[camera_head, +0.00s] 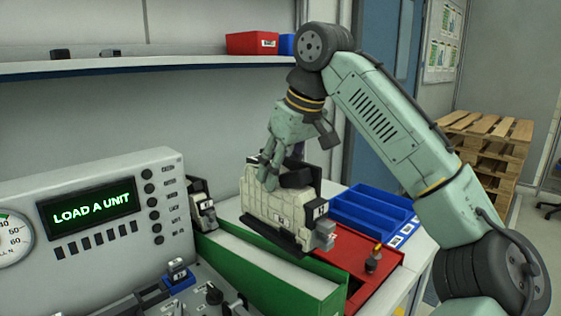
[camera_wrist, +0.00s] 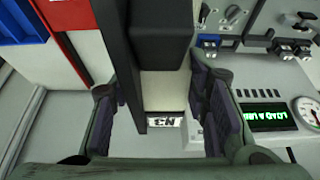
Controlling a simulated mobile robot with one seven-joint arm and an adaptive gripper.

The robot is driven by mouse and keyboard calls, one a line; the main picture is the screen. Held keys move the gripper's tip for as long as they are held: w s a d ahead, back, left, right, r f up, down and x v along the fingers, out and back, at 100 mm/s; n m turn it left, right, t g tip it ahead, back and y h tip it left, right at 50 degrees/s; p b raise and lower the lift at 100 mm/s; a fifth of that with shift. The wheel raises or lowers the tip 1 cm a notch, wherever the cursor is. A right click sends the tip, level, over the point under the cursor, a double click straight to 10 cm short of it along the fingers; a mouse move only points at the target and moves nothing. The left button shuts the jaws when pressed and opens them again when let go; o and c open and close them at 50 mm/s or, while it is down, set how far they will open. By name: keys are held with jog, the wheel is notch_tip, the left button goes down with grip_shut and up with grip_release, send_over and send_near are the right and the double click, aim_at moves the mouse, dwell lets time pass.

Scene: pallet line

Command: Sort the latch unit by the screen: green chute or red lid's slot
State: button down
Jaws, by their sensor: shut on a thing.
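My gripper (camera_head: 270,165) is shut on a cream latch unit (camera_head: 258,207) with a black base and a grey latch at its right end. The unit hangs tilted above the green chute (camera_head: 300,288) and the red lid's left edge. In the wrist view my gripper (camera_wrist: 162,115) has its fingers on both sides of the unit (camera_wrist: 150,55), which shows mostly dark from above, with a white label. The red lid (camera_head: 384,283) has a small knob; its slot cannot be made out. The screen (camera_head: 92,215) reads "LOAD A UNIT" in green.
A blue divided tray (camera_head: 372,208) lies behind the red lid. The grey test console (camera_head: 110,180) with gauge and knobs fills the left. Another similar unit (camera_head: 201,207) stands beside the console. A shelf (camera_head: 150,66) with a red bin (camera_head: 252,43) runs above.

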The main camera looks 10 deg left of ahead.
aim_at(295, 171)
notch_tip(295, 171, down, 4)
jog(key=b, duration=0.3)
jog(key=shift+f, duration=0.15)
jog(key=shift+f+b, duration=1.05)
jog(key=shift+f, duration=0.9)
jog(key=c, duration=0.8)
grip_release()
jog(key=shift+c, duration=0.2)
jog(key=v, duration=1.2)
jog(key=shift+w+r, duration=0.1)
